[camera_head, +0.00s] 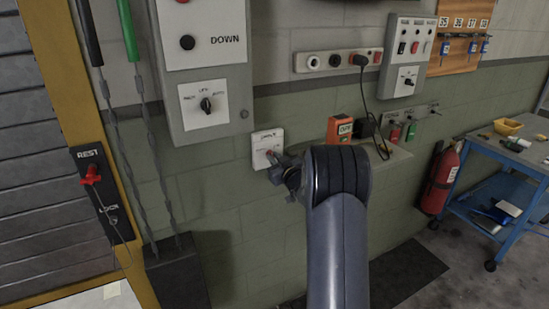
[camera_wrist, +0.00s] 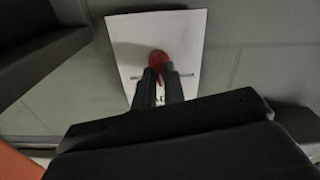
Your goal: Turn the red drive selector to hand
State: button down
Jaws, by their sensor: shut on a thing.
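The red drive selector (camera_wrist: 158,60) is a small red knob on a white plate (camera_wrist: 124,38) in the wrist view. My gripper (camera_wrist: 160,74) has both fingers closed around the red knob. The knob's lower part is hidden between the fingers, and most lettering on the plate is covered. In the head view the white selector box (camera_head: 262,138) is on the green block wall. My gripper (camera_head: 277,160) reaches its lower right side there, and my arm covers what is just to the right.
A grey box (camera_head: 204,70) with a DOWN button and a black rotary switch is above left. A red REST/LOCK lever (camera_head: 91,175) is on the yellow post. An orange device (camera_head: 340,129) stands on a shelf (camera_head: 397,160) to the right.

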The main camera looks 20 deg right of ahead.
jog(key=m+p, duration=0.2)
jog(key=m, duration=0.4)
jog(key=shift+d+r, duration=0.1)
jog(key=shift+d, duration=0.05)
jog(key=m+p, duration=0.2)
jog(key=m, duration=0.3)
jog(key=shift+d, duration=0.1)
jog(key=shift+m, duration=0.4)
jog(key=c, duration=1.5)
grip_release()
jog(key=s+b, duration=0.1)
jog(key=s, duration=0.4)
jog(key=s+b, duration=0.1)
jog(key=s, duration=0.4)
jog(key=shift+s+d, duration=0.2)
jog(key=shift+s, duration=0.15)
